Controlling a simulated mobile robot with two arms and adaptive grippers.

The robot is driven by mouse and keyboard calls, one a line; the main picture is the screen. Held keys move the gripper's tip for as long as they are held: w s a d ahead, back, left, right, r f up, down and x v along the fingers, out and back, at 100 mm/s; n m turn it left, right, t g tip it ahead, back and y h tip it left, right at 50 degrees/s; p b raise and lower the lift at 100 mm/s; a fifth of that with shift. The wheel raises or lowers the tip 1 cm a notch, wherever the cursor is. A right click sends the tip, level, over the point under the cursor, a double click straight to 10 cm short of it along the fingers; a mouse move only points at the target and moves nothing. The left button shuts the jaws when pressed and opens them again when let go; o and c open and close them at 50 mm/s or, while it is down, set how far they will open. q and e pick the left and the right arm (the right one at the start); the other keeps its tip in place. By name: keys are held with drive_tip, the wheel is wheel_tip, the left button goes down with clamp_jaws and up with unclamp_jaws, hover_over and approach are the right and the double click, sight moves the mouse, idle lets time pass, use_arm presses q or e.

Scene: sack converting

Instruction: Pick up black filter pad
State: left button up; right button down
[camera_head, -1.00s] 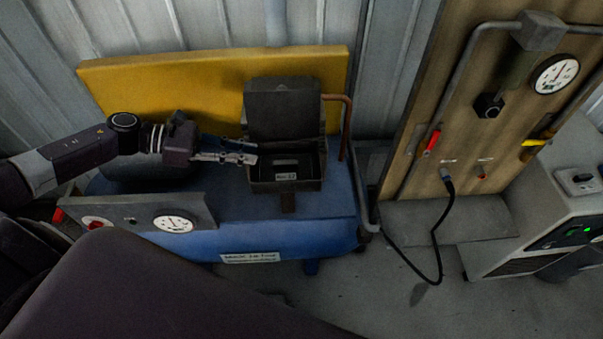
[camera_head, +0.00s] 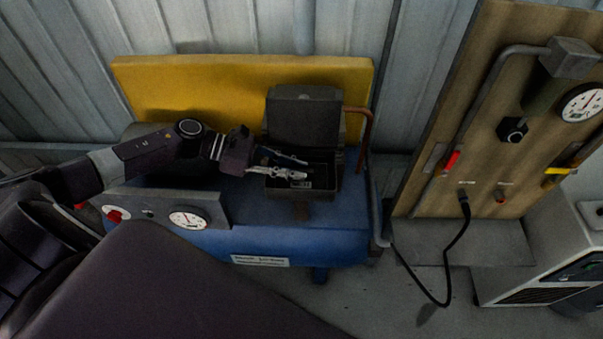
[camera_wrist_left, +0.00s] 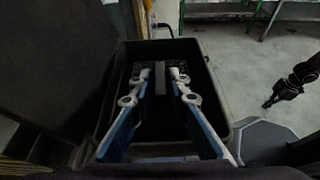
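The dark box (camera_head: 270,186) stands with its lid up on the blue tank. My left gripper (camera_head: 295,168) reaches over the box opening from the left, fingers apart. In the left wrist view, the left gripper's (camera_wrist_left: 161,75) two blue and silver fingers point down into the box. A narrow dark grey piece (camera_wrist_left: 160,67), perhaps the black filter pad, shows between the fingertips; I cannot tell whether they touch it. The rest of the box's inside is dark. A dark jointed shape that looks like my right gripper (camera_wrist_left: 275,98) shows at the right; its fingers are unclear.
The raised lid (camera_head: 303,121) and yellow panel (camera_head: 185,85) stand behind the box. A copper pipe (camera_head: 368,135) rises on its right. A gauge panel (camera_head: 150,208) is in front at the left. A wooden board (camera_head: 475,150) stands at the right.

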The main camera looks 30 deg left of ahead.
use_arm(q)
drive_tip(key=shift+w+d, duration=0.1)
clamp_jaws()
